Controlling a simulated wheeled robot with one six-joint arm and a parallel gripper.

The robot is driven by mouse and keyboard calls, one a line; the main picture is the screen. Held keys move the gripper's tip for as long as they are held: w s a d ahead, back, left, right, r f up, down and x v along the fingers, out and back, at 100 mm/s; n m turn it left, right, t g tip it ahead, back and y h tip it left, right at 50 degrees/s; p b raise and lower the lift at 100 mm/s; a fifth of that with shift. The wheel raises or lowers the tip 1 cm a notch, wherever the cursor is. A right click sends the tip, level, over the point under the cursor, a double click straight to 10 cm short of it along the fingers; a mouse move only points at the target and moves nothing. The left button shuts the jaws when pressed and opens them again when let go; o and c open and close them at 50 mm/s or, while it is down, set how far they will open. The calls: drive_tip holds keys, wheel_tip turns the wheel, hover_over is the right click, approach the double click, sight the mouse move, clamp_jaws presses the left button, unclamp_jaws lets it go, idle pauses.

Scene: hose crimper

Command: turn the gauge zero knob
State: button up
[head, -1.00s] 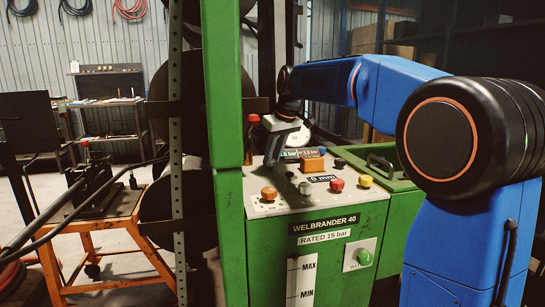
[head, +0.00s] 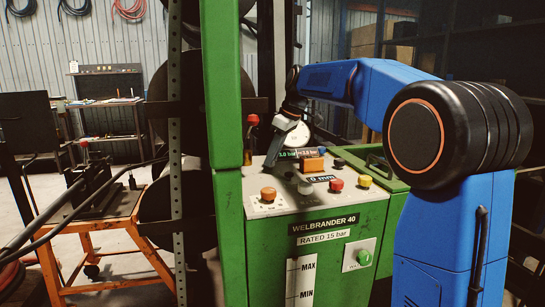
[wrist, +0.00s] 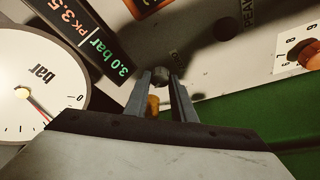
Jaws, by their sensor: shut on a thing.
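The gauge (wrist: 35,85) is a white round dial marked "bar" at the left of the wrist view, its needle near the 0 end. It also shows in the head view (head: 299,136), partly covered by my gripper (head: 271,162). In the wrist view my gripper (wrist: 163,80) has its two fingers closed around a small dark knob (wrist: 161,74), which looks like the zero knob. A brass-coloured piece (wrist: 153,105) shows between the fingers. In the head view the gripper's tilt and distance hide the knob.
A lit readout (wrist: 95,40) shows 3.0 bar and PK 3.5 beside the gauge. The panel (head: 262,207) holds an orange knob (head: 268,193), a red button (head: 336,184) and a yellow button (head: 364,181). A green post (head: 224,90) stands left of the gripper.

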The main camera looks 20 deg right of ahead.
drive_tip(key=o, duration=0.7)
drive_tip(key=shift+o, duration=0.2)
drive_tip(key=shift+r, duration=0.1)
drive_tip(key=v, duration=1.7)
drive_tip(key=shift+d+r, duration=0.1)
